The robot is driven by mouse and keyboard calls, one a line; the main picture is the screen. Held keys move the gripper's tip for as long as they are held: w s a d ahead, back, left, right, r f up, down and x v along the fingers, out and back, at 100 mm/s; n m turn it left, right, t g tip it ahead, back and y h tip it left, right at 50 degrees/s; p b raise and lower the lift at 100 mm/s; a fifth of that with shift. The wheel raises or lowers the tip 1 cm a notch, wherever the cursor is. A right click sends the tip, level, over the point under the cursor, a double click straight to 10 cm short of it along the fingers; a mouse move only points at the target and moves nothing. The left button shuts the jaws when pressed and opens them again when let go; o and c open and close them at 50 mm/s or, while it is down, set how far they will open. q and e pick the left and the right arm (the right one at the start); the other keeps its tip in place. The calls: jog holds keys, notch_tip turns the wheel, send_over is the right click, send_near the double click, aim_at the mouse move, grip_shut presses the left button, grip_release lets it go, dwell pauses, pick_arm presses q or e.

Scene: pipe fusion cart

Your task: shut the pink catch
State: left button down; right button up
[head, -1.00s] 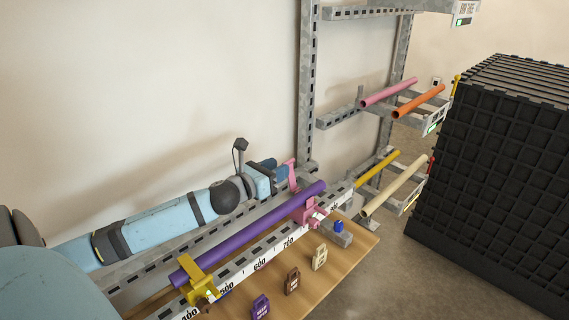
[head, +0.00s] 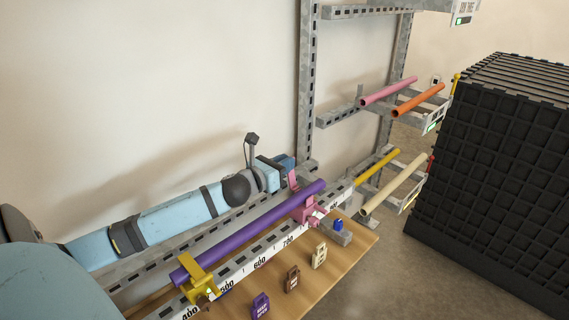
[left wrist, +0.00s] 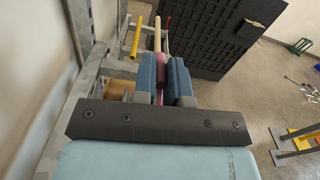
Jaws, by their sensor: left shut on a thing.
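The pink catch (head: 306,211) sits on the rail near the far end of the purple pipe (head: 245,235). Its raised pink arm (head: 293,180) stands up behind the pipe, leaning and not folded over it. My left gripper (head: 284,167) is at the top of this arm, shut on it. In the left wrist view, pink (left wrist: 160,96) shows between the two blue fingers of my left gripper (left wrist: 163,72). The fingers hide part of the arm. My right gripper is in neither view.
A yellow catch (head: 198,277) crosses the pipe's near end. Several tags, including a purple one (head: 261,306), lie on the wooden board (head: 333,272) in front. A rack (head: 305,90) holding coloured pipes stands behind, with a black crate stack (head: 500,180) at right.

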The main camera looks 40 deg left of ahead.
pick_arm(q)
jog(key=shift+s+d+r+m+p, duration=0.1)
jog(key=shift+d+m+p, duration=0.75)
jog(key=shift+m, duration=0.35)
jog(key=shift+s+d+r+m+p, duration=0.1)
jog(key=shift+d+m+p, duration=0.6)
jog(key=shift+m+p, duration=0.4)
jog(key=shift+d+r+m+p, duration=0.1)
jog(key=shift+d+m+p, duration=0.7)
jog(key=shift+m, duration=0.5)
jog(key=c, duration=1.2)
grip_release()
jog(key=shift+o, duration=0.2)
jog(key=shift+s+f, duration=0.1)
jog(key=shift+s, duration=0.05)
